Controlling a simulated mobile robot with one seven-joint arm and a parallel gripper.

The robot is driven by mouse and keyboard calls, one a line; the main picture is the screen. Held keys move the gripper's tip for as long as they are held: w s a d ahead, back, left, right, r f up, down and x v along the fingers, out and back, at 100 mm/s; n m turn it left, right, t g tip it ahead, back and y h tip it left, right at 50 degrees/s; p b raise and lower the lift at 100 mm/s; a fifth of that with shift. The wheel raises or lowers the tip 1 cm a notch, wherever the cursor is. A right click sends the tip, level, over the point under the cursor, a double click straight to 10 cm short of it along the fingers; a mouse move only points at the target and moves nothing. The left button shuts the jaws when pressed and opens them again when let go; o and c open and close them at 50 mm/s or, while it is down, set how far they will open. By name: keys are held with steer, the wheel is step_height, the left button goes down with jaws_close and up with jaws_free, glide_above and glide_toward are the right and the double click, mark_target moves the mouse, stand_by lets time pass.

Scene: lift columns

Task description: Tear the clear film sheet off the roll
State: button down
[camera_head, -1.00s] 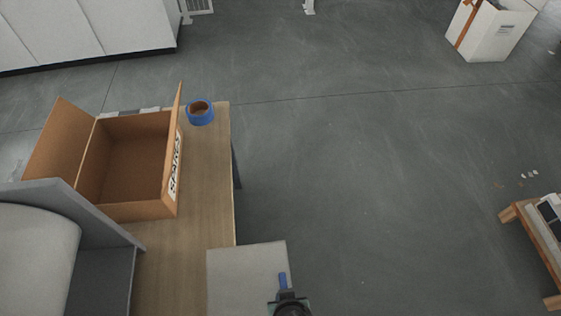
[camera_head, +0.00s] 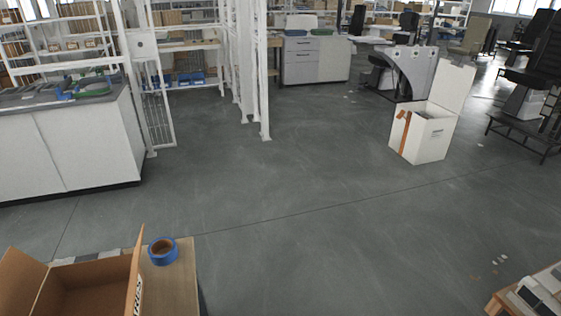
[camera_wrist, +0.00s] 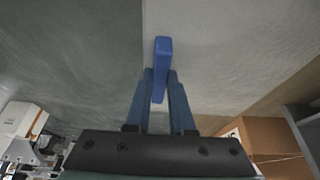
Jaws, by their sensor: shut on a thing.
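My gripper (camera_wrist: 161,84) shows in the wrist view, its two fingers shut on a small blue bar (camera_wrist: 162,55) that sticks out beyond the fingertips. A pale flat surface (camera_wrist: 235,50) lies behind and to the right of the bar. I cannot tell whether it is the clear film sheet, or whether the bar touches it. My gripper is out of the head view. No film roll can be made out in the current views.
In the head view an open cardboard box (camera_head: 90,288) and a blue tape roll (camera_head: 163,251) stand on a wooden table (camera_head: 180,290) at the lower left. A white carton (camera_head: 423,134) stands at the right. The middle floor is clear.

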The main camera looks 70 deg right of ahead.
step_height(320, 180, up, 7)
steer(key=s+d+p, duration=0.1)
steer(key=p, duration=0.6)
steer(key=shift+s, duration=0.2)
